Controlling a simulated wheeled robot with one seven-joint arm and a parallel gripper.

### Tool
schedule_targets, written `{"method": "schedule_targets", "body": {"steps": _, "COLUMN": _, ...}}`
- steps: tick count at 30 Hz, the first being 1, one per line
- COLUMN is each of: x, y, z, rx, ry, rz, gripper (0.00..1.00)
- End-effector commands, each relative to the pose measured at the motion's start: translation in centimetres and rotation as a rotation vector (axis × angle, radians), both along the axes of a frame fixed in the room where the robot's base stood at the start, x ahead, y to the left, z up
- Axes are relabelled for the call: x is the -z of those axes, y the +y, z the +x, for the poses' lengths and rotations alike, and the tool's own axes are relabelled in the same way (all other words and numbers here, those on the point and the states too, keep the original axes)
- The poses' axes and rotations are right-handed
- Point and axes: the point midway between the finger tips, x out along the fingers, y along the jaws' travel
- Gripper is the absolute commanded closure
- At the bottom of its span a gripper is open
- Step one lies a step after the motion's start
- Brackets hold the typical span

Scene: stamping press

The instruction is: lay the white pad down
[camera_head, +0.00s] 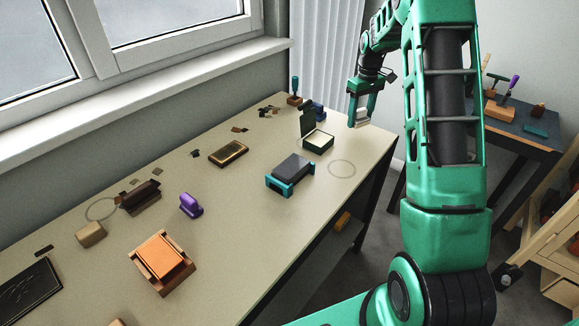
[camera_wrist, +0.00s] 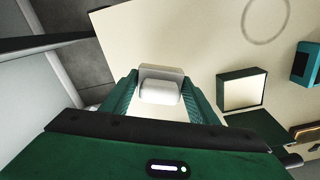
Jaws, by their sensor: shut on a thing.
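The white pad (camera_wrist: 160,91) is between the fingers of my gripper (camera_wrist: 160,98) in the wrist view. It looks like a pale block with a flat greyish face beyond it. In the head view my gripper (camera_head: 361,108) is shut on the pad (camera_head: 358,123), over the far right end of the table. The fingers hide the pad's sides. I cannot tell the exact gap between pad and tabletop.
An open green box (camera_head: 318,141) with a pale inside stands left of my gripper; it also shows in the wrist view (camera_wrist: 259,91). A teal-framed dark block (camera_head: 291,173) and a drawn circle (camera_head: 341,168) are nearer. Tabletop (camera_head: 230,205) is bare between objects.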

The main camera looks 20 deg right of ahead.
Motion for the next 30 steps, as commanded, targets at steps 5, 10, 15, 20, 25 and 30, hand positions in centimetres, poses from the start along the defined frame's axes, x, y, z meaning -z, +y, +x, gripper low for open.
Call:
{"method": "schedule_targets", "body": {"steps": 5, "x": 0.2, "y": 0.0, "z": 0.0, "rx": 0.0, "ry": -0.001, "rz": -0.001, "gripper": 0.67}}
{"method": "schedule_targets", "body": {"steps": 10, "x": 0.2, "y": 0.0, "z": 0.0, "rx": 0.0, "ry": 0.0, "rz": 0.0, "gripper": 0.67}}
{"method": "schedule_targets", "body": {"steps": 15, "x": 0.3, "y": 0.0, "z": 0.0, "rx": 0.0, "ry": 0.0, "rz": 0.0, "gripper": 0.67}}
{"method": "schedule_targets", "body": {"steps": 20, "x": 0.7, "y": 0.0, "z": 0.0, "rx": 0.0, "ry": 0.0, "rz": 0.0, "gripper": 0.67}}
{"method": "schedule_targets", "body": {"steps": 25, "x": 1.1, "y": 0.0, "z": 0.0, "rx": 0.0, "ry": 0.0, "rz": 0.0, "gripper": 0.67}}
{"method": "schedule_targets", "body": {"steps": 30, "x": 1.5, "y": 0.0, "z": 0.0, "rx": 0.0, "ry": 0.0, "rz": 0.0, "gripper": 0.67}}
